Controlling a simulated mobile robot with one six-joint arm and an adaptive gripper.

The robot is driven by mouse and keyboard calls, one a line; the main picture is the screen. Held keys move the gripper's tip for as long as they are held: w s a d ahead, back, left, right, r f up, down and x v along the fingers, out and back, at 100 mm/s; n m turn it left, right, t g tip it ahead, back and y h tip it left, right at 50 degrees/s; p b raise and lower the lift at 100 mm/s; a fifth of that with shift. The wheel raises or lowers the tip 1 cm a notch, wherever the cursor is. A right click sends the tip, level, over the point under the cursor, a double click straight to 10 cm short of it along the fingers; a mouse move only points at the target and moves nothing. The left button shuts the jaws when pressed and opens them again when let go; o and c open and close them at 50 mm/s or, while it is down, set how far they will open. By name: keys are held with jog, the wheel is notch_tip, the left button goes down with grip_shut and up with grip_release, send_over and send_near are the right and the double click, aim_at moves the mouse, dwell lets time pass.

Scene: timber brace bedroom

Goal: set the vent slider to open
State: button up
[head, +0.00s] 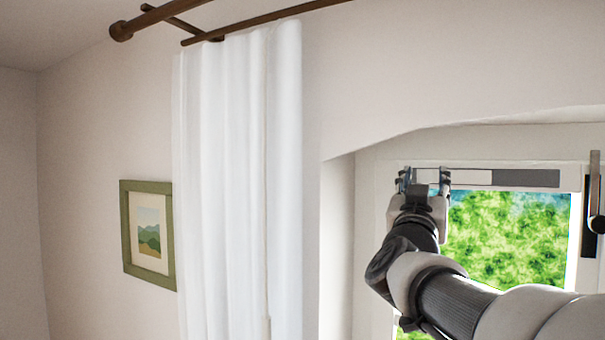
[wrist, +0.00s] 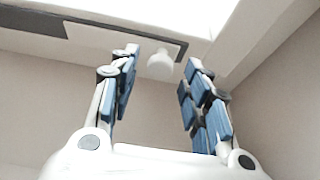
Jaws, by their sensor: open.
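My gripper (head: 424,179) is open at the strip's left end. In the wrist view my gripper (wrist: 162,60) has one finger on each side of the knob, with a gap on both sides. The knob is hidden behind my gripper in the head view.
A window handle (head: 597,224) with a grey lever is at the right edge. The recess wall (head: 337,240) is close to the left of my gripper. A white curtain (head: 235,190) and a green-framed picture (head: 148,235) are further left. Curtain rods (head: 250,22) are above.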

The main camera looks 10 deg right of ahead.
jog(key=shift+w+d+r, duration=0.2)
jog(key=shift+w+d, duration=0.1)
jog(key=shift+w, duration=0.05)
grip_shut()
dwell(0.4)
